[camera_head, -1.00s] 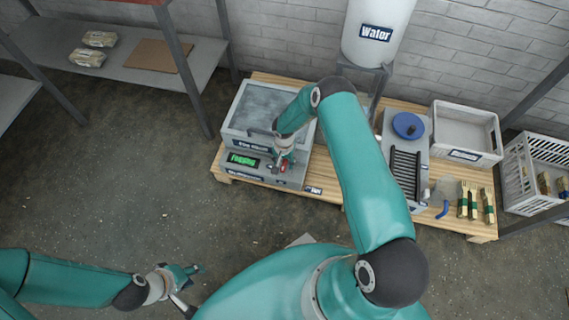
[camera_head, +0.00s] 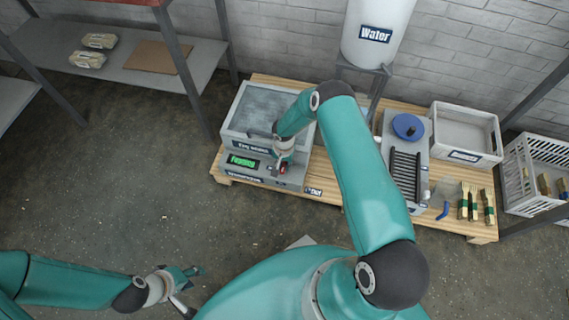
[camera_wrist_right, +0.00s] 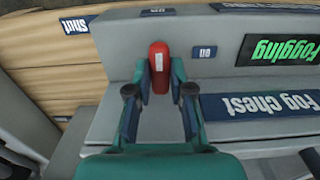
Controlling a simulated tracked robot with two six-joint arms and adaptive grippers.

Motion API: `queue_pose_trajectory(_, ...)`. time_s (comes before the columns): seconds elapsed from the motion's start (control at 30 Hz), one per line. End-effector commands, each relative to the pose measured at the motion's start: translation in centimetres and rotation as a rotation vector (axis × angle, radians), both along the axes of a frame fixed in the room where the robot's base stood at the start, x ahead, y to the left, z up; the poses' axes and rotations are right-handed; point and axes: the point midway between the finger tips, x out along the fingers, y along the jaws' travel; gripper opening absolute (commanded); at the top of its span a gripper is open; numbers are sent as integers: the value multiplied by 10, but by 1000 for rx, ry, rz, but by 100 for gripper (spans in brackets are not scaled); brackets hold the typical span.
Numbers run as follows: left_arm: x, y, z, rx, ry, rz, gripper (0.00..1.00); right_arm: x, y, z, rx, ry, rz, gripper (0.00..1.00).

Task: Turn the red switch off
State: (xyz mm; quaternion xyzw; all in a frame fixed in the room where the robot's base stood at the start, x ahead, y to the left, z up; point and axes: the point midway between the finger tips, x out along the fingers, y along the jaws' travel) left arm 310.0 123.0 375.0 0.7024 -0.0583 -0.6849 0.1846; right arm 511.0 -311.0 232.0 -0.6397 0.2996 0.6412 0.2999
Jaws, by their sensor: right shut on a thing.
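The red switch (camera_wrist_right: 159,68) is on the front panel of the grey fog chest (camera_head: 237,108), beside a small "on" label. In the right wrist view it stands between the fingertips of my right gripper (camera_wrist_right: 159,88), which is shut on it. In the head view my right gripper (camera_head: 281,166) reaches down to the front panel and mostly covers the switch. The green display (camera_head: 243,161) reads "Fogging". My left gripper (camera_head: 190,278) hangs over the floor at the lower left, away from the bench, with its fingers apart and nothing between them.
The wooden bench (camera_head: 333,198) also carries a grey press with a blue wheel (camera_head: 408,126), a grey bin (camera_head: 468,135) and several wooden brushes or spoons. A water tank (camera_head: 378,30) stands behind. A shelf (camera_head: 140,70) is at the upper left.

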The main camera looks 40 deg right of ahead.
Motion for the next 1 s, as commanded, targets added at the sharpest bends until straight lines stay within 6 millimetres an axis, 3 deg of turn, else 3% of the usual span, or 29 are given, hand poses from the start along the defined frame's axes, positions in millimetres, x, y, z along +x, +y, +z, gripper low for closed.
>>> queue_pose_trajectory(0.37,0,0,-7,0,0,0,40,2,0,-1,-2,-4,-164,0)
queue_pose_trajectory(1.0,0,0,-38,0,0,0,40,3,1,-3,0,-6,-751,0)
